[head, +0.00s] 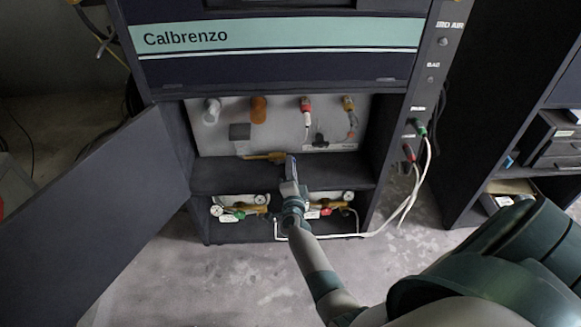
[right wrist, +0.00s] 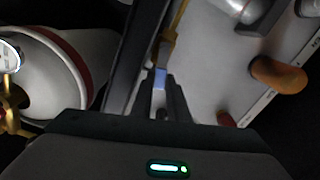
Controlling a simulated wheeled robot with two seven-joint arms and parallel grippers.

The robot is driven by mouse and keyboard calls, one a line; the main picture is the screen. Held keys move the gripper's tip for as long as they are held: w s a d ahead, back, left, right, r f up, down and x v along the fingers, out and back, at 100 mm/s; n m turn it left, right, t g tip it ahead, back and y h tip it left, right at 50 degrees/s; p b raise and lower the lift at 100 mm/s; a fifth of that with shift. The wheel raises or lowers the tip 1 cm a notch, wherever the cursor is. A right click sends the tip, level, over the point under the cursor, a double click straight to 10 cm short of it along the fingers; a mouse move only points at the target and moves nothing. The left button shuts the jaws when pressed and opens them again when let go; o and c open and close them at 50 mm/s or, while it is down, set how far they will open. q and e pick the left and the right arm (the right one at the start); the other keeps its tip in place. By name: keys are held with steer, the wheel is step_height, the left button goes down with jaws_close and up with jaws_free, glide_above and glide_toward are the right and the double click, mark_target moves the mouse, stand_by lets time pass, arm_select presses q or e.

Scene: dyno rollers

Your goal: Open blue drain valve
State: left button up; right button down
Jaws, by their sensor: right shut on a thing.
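The cabinet labelled Calbrenzo has its lower bay open. In the right wrist view, a small pale-blue handle (right wrist: 160,78), which looks like the blue drain valve, sits between the fingertips of my right gripper (right wrist: 160,92), at the end of a brass piece (right wrist: 167,50). The fingers are shut on it. In the head view the gripper hides the blue handle, so its angle is hard to tell. My left gripper is not in view.
The open cabinet door (head: 95,215) swings out at left. On the back panel are an orange knob (head: 258,108), a grey knob (head: 211,111) and red and yellow fittings. Gauges and valves sit below the shelf (head: 225,178). White hoses (head: 415,195) hang at right.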

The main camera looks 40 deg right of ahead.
steer(key=shift+a+f, duration=0.1)
steer(key=c, duration=1.7)
jaws_free()
steer(key=shift+s, duration=0.1)
